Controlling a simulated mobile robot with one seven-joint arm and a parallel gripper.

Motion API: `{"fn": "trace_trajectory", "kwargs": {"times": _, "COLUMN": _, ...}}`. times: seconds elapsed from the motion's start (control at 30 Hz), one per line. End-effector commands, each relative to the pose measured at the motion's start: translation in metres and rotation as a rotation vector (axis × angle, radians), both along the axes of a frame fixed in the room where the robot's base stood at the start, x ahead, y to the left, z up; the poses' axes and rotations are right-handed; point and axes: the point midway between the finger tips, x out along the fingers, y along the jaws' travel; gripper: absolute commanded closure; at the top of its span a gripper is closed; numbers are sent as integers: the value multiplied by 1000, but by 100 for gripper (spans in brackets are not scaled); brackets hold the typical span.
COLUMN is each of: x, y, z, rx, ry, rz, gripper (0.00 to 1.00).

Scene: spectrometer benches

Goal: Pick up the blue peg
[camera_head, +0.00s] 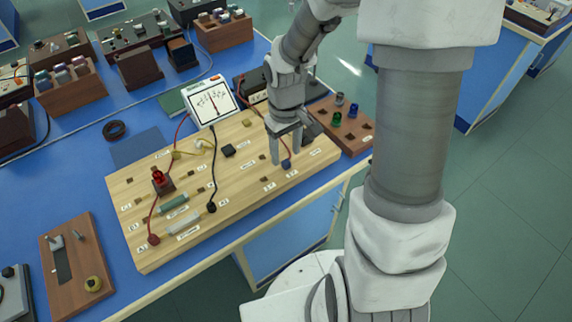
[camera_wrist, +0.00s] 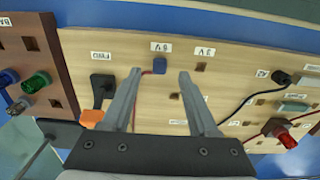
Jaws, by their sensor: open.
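A small blue peg (camera_head: 286,164) stands in the wooden board (camera_head: 240,175) near its front right edge, and a red lead runs to it. In the wrist view the blue peg (camera_wrist: 160,66) sits beside a small label, between and slightly beyond my fingertips. My gripper (camera_head: 285,157) points down at the board just above the peg. In the wrist view my gripper (camera_wrist: 160,76) is open, with nothing between the fingers that they touch. Another blue peg (camera_head: 354,109) stands in the brown rack (camera_head: 362,133) to the right; it also shows in the wrist view (camera_wrist: 8,78).
A white meter (camera_head: 210,101) stands at the board's back edge. Red and black leads cross the board. A red-topped part (camera_head: 158,178) and a green cylinder (camera_head: 173,203) are on its left.

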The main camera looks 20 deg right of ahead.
Motion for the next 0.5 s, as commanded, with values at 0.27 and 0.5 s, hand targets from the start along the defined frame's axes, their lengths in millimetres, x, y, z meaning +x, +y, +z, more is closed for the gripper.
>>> {"fn": "trace_trajectory", "kwargs": {"times": 0.27, "x": -1, "y": -1, "z": -32, "rx": 0, "ry": 0, "rz": 1, "gripper": 40}}
{"fn": "trace_trajectory", "kwargs": {"times": 0.5, "x": 0, "y": -1, "z": -32, "rx": -1, "ry": -1, "rz": 0, "gripper": 45}}
